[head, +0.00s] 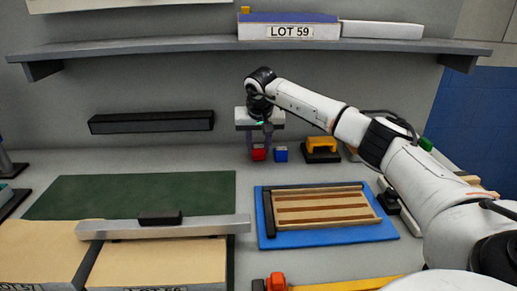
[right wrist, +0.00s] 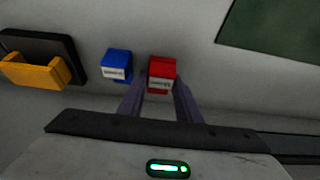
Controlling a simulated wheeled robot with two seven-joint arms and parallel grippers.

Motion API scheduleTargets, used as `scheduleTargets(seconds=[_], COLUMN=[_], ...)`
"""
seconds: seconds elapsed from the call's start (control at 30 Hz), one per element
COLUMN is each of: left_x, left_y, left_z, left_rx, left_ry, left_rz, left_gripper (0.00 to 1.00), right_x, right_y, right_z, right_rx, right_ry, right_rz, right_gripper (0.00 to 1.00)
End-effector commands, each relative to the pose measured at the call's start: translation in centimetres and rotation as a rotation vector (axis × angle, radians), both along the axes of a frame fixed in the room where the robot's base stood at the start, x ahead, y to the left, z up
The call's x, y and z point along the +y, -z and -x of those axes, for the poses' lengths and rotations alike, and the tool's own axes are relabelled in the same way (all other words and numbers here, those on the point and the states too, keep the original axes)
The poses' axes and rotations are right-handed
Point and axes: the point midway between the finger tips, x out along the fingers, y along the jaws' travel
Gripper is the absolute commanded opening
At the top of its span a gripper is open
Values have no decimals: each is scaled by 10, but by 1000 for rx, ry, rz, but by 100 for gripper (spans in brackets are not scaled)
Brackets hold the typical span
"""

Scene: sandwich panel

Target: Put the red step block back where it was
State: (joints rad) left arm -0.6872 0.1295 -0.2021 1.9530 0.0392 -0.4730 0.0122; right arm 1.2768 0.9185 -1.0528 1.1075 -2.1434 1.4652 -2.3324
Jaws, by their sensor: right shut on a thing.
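The red step block (head: 259,154) is at the back of the bench, close to the wall, beside the blue block (head: 281,154). My right gripper (head: 259,146) points down from above and is shut on the red block. In the right wrist view the red block (right wrist: 162,68) sits between the two fingertips of my right gripper (right wrist: 160,88), with a pale label on its side. The blue block (right wrist: 116,65) stands just to its left there, apart from it. I cannot tell whether the red block touches the bench. My left gripper is not in view.
A yellow and black piece (head: 321,147) stands right of the blue block. A blue tray (head: 268,238) with a slatted wooden panel lies in front. A green mat (head: 130,190) and a long metal bar (head: 200,229) lie left. A shelf (head: 180,46) runs above.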

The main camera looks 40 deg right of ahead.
Motion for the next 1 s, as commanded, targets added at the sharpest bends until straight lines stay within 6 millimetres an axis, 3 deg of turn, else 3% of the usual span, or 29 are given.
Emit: scheduleTargets(seconds=[0.1, 0.47, 0.5, 0.57, 0.87, 1.0], left_x=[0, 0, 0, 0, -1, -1], left_y=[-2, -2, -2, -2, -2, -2], left_z=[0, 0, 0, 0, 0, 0], left_rx=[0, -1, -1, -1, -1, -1], left_ry=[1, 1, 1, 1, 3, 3], left_rz=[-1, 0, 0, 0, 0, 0], left_gripper=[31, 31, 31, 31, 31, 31], right_x=[-2, -3, -3, -3, -3, -1], right_y=[11, 16, 15, 15, 15, 4], right_z=[-3, -2, -2, -2, -3, -1], right_rx=[0, 1, 1, 1, 0, -3], right_ry=[1, 1, 1, 1, 1, 0], right_rz=[-2, -1, -1, -1, 0, 0], right_gripper=[9, 9, 38, 48, 50, 50])
